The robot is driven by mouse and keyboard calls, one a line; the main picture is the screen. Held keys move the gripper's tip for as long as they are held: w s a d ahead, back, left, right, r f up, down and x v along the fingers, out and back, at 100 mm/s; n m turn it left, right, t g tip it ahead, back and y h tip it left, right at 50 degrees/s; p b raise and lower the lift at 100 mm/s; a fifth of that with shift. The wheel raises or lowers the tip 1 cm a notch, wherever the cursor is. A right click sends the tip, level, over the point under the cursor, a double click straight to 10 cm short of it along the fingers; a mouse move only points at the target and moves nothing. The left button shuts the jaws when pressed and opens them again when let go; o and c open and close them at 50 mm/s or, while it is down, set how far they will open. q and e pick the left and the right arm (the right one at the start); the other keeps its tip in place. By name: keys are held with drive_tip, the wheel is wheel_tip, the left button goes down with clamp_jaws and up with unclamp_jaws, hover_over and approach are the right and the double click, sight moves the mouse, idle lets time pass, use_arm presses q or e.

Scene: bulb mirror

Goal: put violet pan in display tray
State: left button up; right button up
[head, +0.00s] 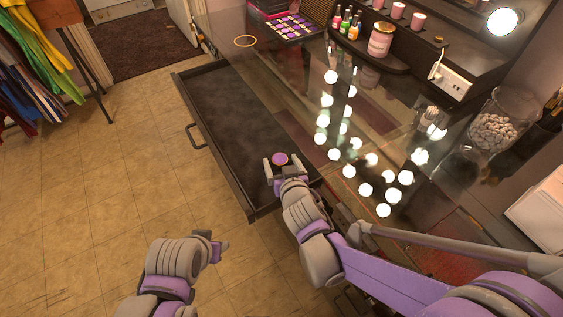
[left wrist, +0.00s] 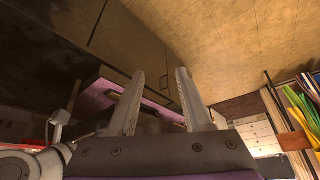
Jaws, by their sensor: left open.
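The small round violet pan (head: 280,159) shows at the near right end of the open dark drawer. My right gripper (head: 282,163) is over the drawer with its fingers spread on either side of the pan; a gap shows beside it. Whether the pan rests on the drawer floor is hard to tell. A dark tray (head: 316,33) with several violet and pale round pans lies on the glass top at the far end; it looks like the display tray. My left gripper (head: 220,247) is low over the floor, left of the drawer; its fingers are open and empty in the left wrist view (left wrist: 158,100).
The drawer (head: 246,206) stands pulled out over the tiled floor. A thin golden ring (head: 245,41) is on the glass top left of the tray. Small bottles (head: 345,24), a pink jar (head: 380,40) and a glass jar (head: 495,125) stand along the mirror side.

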drive_tip(key=shift+r, duration=0.25)
drive_tip(key=p+v, duration=0.2)
drive_tip(key=v, duration=1)
drive_tip(key=shift+f, duration=0.2)
